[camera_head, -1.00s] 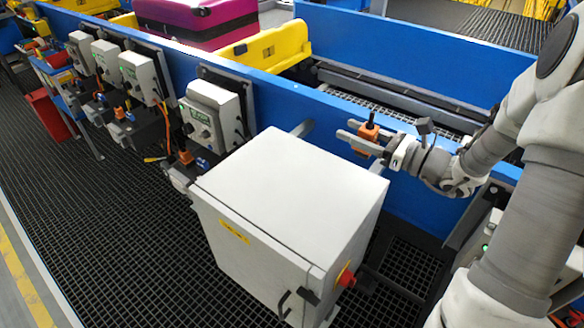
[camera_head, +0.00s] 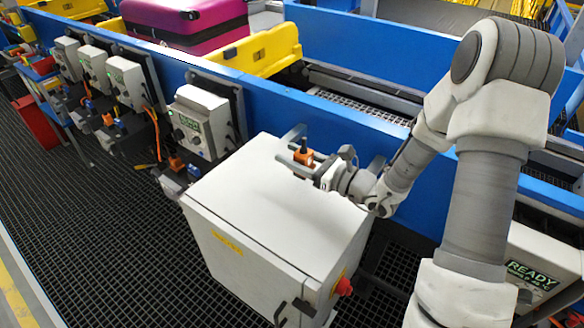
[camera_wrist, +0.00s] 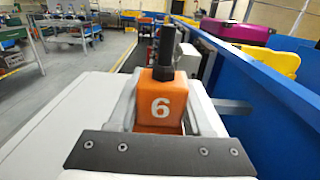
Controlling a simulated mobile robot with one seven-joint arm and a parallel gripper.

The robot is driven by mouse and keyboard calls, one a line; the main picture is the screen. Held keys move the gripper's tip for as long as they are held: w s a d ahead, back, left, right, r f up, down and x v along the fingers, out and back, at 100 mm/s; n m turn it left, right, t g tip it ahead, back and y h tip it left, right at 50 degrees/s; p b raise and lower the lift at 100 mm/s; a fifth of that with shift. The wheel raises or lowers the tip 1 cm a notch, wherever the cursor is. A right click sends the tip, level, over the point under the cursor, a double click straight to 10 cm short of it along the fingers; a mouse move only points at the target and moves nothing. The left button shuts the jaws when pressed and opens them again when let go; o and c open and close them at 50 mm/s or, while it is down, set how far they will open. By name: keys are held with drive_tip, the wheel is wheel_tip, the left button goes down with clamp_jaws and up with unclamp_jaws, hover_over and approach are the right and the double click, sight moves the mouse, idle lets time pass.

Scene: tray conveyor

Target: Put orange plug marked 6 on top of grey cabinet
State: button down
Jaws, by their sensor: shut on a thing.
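The orange plug marked 6 (camera_wrist: 160,105) is between the fingers of my gripper in the wrist view, upright, with its black stem pointing up. In the head view the orange plug (camera_head: 304,158) shows small at the fingertips. My gripper (camera_head: 298,156) is shut on it, over the far right part of the white-grey top of the cabinet (camera_head: 245,205). The cabinet top also shows under the gripper in the wrist view (camera_wrist: 60,120). I cannot tell whether the plug touches the top or hangs just above it.
A blue conveyor wall (camera_head: 350,120) runs behind the cabinet, close to my arm. Control boxes (camera_head: 200,120) with cables line it at left. A magenta suitcase (camera_head: 190,18) and yellow trays (camera_head: 262,50) lie on the conveyor. The cabinet's near top is bare.

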drive_tip(key=shift+f, duration=2)
drive_tip(key=shift+f, duration=0.2)
drive_tip(key=shift+c, duration=1.6)
unclamp_jaws()
